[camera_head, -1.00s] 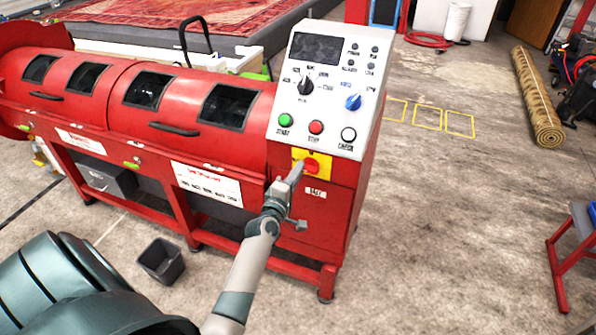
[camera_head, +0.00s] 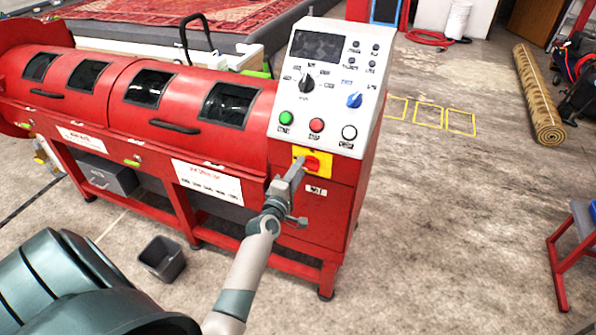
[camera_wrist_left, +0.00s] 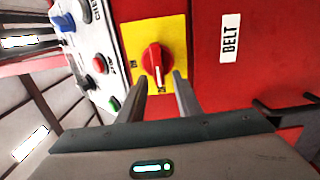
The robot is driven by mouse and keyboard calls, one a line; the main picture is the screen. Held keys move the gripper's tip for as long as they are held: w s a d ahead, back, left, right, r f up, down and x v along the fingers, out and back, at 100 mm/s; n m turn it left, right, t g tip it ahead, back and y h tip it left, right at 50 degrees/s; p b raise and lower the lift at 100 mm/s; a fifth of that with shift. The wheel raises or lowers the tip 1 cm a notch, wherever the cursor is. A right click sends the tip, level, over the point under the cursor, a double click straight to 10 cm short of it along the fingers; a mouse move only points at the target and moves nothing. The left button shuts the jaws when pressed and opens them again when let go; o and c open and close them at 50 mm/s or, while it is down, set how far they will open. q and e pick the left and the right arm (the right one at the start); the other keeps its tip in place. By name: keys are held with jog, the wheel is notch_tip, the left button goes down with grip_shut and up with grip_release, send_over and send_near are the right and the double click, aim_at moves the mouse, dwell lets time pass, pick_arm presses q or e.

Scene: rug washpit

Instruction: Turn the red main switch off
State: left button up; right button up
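My left gripper (camera_head: 298,164) is at the left edge of the plate. In the wrist view its two fingers (camera_wrist_left: 163,84) are apart, with the lower end of the knob's grip near the gap between the tips. Contact cannot be told. My right gripper is out of view.
Above the switch, the white control panel (camera_head: 327,75) carries a green button (camera_head: 286,118), a red button (camera_head: 317,125), a white button (camera_head: 349,132) and a blue knob (camera_head: 354,100). A "BELT" label (camera_wrist_left: 230,38) is beside the plate. A dark bin (camera_head: 162,258) stands on the floor.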

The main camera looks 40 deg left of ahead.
pick_arm(q)
jog(key=shift+s, duration=0.15)
